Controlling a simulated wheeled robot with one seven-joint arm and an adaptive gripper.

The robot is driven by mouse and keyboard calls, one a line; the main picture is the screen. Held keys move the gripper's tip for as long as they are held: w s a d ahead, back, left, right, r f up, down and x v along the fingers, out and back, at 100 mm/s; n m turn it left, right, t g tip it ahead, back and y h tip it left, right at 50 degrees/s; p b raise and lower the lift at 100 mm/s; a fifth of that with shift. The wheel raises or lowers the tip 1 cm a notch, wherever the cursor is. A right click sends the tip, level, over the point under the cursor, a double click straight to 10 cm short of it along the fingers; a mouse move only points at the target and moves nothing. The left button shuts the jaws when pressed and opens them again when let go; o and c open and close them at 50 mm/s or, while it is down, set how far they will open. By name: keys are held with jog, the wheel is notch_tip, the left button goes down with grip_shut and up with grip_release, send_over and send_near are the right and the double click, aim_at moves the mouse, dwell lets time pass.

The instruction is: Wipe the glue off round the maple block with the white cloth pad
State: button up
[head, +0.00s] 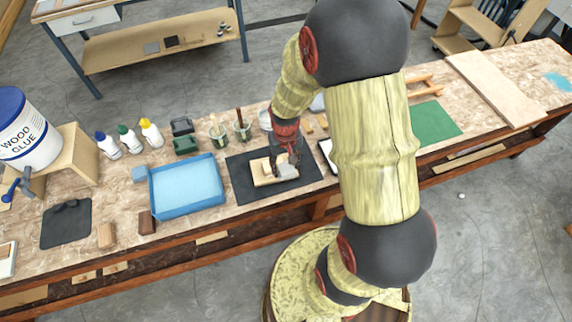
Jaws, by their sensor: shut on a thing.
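The pale maple block (261,172) lies on a dark mat (240,186) near the front edge of the bench. My gripper (287,162) points down at the right part of the block and is shut on the white cloth pad (288,171). The pad looks light grey-white and sits low, at or just above the block's right side. I cannot tell whether it touches the block or the mat. The gripper hides part of the block's far side. Any glue round the block is too small to make out.
A blue tray (187,211) stands left of the mat. A wood glue bucket (25,135) stands far left. A green mat (436,121) lies right of my arm.

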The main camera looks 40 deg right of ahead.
jog(key=f+b, duration=0.1)
jog(key=f, duration=0.1)
jog(key=w+f+b, duration=0.1)
jog(key=f+b, duration=0.1)
jog(key=f, duration=0.1)
jog(key=f+b, duration=0.2)
jog(key=shift+w+d+f, duration=0.2)
jog(key=shift+w+f, duration=0.05)
jog(key=shift+w+a+f, duration=0.1)
jog(key=shift+w+a, duration=0.1)
jog(key=a, duration=0.2)
jog(key=w+a, duration=0.1)
jog(key=a, duration=0.1)
jog(key=shift+w+a, duration=0.15)
jog(key=shift+w, duration=0.05)
jog(key=d, duration=0.1)
jog(key=s+d, duration=0.1)
jog(key=d, duration=0.1)
jog(key=shift+s+d, duration=0.1)
jog(key=shift+d, duration=0.2)
jog(key=shift+s+d, duration=0.25)
jog(key=shift+d, duration=0.35)
jog(key=shift+f, duration=0.2)
jog(key=shift+a, duration=0.1)
